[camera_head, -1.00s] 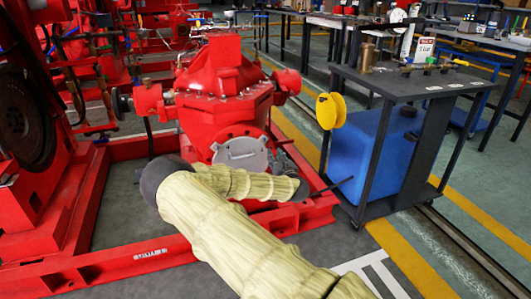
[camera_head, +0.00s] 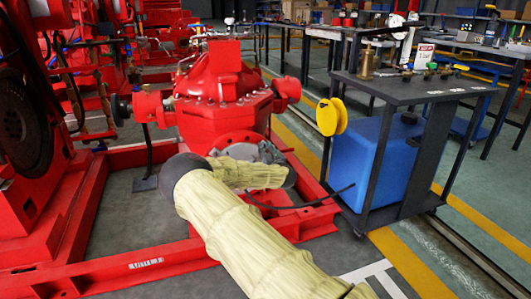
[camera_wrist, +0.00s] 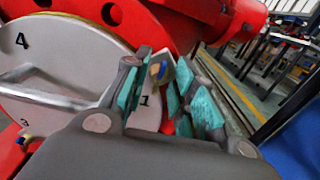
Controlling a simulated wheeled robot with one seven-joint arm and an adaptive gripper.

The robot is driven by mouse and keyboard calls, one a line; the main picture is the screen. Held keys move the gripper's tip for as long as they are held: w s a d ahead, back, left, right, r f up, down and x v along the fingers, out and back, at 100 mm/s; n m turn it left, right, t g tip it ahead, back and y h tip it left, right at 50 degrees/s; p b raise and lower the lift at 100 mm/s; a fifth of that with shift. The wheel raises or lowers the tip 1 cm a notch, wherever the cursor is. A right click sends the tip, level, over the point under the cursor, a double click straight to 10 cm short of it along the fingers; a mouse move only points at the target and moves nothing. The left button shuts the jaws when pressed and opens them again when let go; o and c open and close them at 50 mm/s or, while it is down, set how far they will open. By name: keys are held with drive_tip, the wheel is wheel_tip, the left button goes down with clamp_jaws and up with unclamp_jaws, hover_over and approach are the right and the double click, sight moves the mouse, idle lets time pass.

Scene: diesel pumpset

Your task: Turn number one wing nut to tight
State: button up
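A round grey cover plate (camera_wrist: 75,60) with black numbers fills the left of the wrist view. Number one wing nut (camera_wrist: 157,70), with blue and yellow parts, sits at its right edge just above the "1". My gripper (camera_wrist: 162,95) has its teal-padded fingers apart, one on either side of the nut. I cannot tell whether a pad touches it. The nut is partly hidden by the fingers. In the head view my gripper (camera_head: 262,152) is at the front of the red pump (camera_head: 225,90), and my arm hides most of the plate.
Another wing nut (camera_wrist: 24,139) is at the plate's lower left. A red base frame (camera_head: 160,262) surrounds the pump. A black cart (camera_head: 410,90) with a blue tank (camera_head: 380,150) and yellow reel (camera_head: 331,116) stands on the right.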

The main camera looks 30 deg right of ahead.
drive_tip(key=shift+w, duration=0.15)
clamp_jaws()
